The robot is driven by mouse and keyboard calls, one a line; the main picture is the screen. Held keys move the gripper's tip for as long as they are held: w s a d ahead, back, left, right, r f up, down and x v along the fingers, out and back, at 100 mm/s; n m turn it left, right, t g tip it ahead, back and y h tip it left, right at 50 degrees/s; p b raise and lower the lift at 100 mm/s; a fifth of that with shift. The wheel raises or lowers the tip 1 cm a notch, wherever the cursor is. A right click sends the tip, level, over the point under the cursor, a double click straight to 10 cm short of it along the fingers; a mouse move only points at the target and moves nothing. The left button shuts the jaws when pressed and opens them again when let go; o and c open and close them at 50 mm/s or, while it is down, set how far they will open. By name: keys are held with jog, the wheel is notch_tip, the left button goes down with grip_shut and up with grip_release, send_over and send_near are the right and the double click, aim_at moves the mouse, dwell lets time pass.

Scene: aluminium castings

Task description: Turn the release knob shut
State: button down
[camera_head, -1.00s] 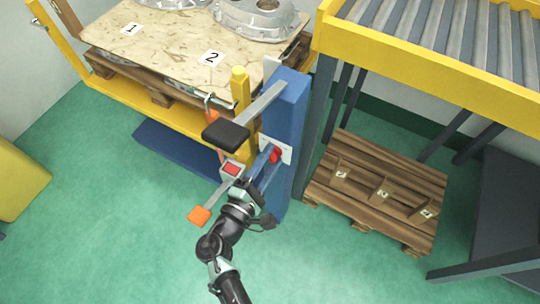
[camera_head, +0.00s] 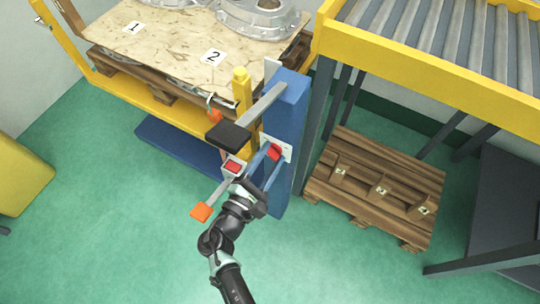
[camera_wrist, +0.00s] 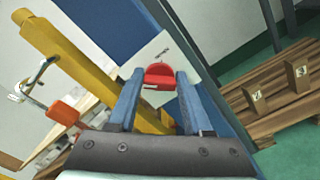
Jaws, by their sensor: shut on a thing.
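The red release knob (camera_head: 274,152) sits on a white plate (camera_head: 289,148) on the side of the blue post (camera_head: 283,115). In the wrist view the knob (camera_wrist: 159,76) is between the tips of the two blue fingers, in front of the white plate (camera_wrist: 148,58). My gripper (camera_head: 268,160) reaches up to the knob from below and is shut on it. The fingers hide the knob's sides. A thin dark mark shows on the plate above the knob in the wrist view.
An orange-ended lever (camera_head: 201,211) and a black pedal-like pad (camera_head: 228,137) stick out left of my gripper. A yellow post (camera_head: 242,95) stands beside the blue one. A wooden pallet (camera_head: 375,190) lies right; green floor is open below.

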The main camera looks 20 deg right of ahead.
jog(key=shift+c, duration=1.6)
grip_release()
jog(key=shift+s+a, duration=0.1)
jog(key=shift+a, duration=0.05)
jog(key=p+v, duration=0.1)
jog(key=v, duration=1.1)
jog(key=shift+s+a+p, duration=0.25)
jog(key=shift+s+p, duration=0.05)
jog(key=shift+a, duration=0.1)
